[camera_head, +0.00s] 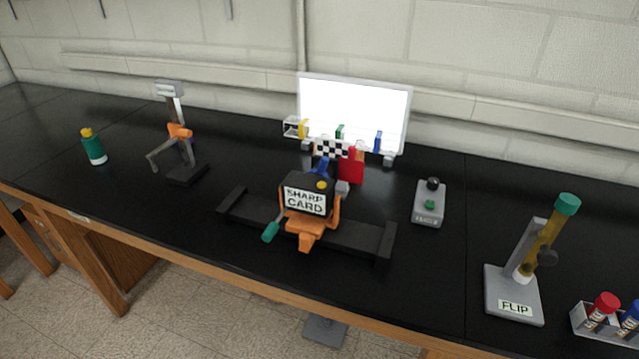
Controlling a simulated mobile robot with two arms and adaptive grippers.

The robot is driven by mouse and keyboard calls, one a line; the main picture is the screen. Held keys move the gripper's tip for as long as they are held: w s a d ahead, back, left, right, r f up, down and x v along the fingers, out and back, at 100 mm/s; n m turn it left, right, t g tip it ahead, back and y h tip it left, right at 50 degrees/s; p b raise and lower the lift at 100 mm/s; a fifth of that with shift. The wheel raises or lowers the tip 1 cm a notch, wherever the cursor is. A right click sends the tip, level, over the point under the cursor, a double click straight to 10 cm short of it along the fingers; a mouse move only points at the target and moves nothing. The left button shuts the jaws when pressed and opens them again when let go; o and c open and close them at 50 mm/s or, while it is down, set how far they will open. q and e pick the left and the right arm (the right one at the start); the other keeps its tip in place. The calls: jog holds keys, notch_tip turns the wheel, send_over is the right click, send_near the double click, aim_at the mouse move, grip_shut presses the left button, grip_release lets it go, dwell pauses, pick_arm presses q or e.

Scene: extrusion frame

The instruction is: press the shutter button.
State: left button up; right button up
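Neither of my grippers is in view. A black box labelled "SHARP CARD" (306,200) sits on an orange mount (306,238) on a black rail (362,235) in the middle of the bench. A round yellow button (322,185) shows on top of this box. To its right stands a small grey box (428,216) with a green button (430,204) and a black knob (433,184); its label is too small to read. I cannot tell from the labels which button is the shutter button. Nothing touches either button.
A teal-handled lever (271,232) sticks out left of the mount. Behind are a checkered card (332,148), a red card (351,166) and a bright white panel (355,108). A "FLIP" stand (515,292) and tube rack (590,326) stand right, a jointed stand (181,131) and green bottle (95,148) left.

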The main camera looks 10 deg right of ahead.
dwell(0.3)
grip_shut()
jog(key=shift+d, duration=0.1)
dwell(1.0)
